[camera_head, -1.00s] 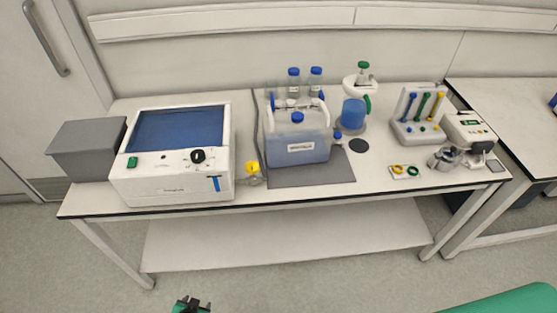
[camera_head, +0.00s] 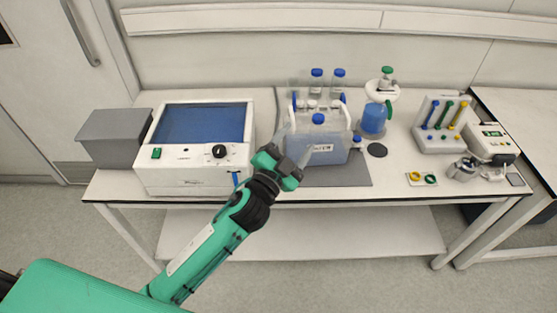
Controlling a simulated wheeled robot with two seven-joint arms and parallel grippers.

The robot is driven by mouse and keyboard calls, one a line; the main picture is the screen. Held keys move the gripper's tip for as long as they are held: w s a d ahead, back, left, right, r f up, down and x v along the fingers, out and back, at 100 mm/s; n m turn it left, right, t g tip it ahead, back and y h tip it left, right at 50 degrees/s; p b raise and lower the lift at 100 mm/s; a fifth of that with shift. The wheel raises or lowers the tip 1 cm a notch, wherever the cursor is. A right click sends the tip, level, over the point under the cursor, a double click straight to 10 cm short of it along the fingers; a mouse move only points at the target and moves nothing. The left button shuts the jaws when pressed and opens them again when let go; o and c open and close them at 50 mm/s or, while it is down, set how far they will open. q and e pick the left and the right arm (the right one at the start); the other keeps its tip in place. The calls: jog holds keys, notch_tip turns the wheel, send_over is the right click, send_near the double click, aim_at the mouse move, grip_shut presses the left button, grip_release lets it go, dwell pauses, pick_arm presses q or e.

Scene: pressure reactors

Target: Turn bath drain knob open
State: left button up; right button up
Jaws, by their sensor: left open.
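The white bath (camera_head: 190,180) stands on the left half of the bench, with a blue window on top, a black dial (camera_head: 220,151) and a green switch (camera_head: 156,153) on its front. A blue lever-like part (camera_head: 235,177) shows at its lower right front, partly covered by my arm. The yellow-topped fitting beside the bath is hidden behind my left gripper. My left gripper (camera_head: 293,155) is open, right of the bath and in front of the blue-liquid container (camera_head: 325,150). Whether it touches anything cannot be told. My right gripper is out of view.
A grey box (camera_head: 112,138) stands left of the bath. Bottles (camera_head: 316,80), a blue flask (camera_head: 374,118), a tube rack (camera_head: 440,125) and a small device (camera_head: 490,145) stand to the right. The bench's front strip (camera_head: 340,195) is clear right of my arm.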

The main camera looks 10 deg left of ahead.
pick_arm(q)
jog(key=s+d+r+m+g+h, duration=0.25)
jog(key=d+m+g+h, duration=1.1)
jog(key=m, duration=0.95)
jog(key=w+a+f+m+g+y, duration=0.6)
jog(key=f+y, duration=0.3)
jog(key=y, duration=0.3)
jog(key=w+a+r+n+y, duration=0.1)
jog(key=w+a+y, duration=0.25)
jog(key=a, duration=0.45)
jog(key=w+a+r+n+y, duration=0.1)
jog(key=w+a+y, duration=0.1)
jog(key=a+y, duration=0.45)
jog(key=shift+h, duration=0.95)
jog(key=f+p, duration=0.1)
jog(key=f, duration=0.3)
jog(key=a+f+p, duration=0.1)
jog(key=f, duration=0.4)
jog(key=f+p, duration=0.1)
jog(key=f, duration=0.3)
jog(key=shift+a+f+p, duration=0.4)
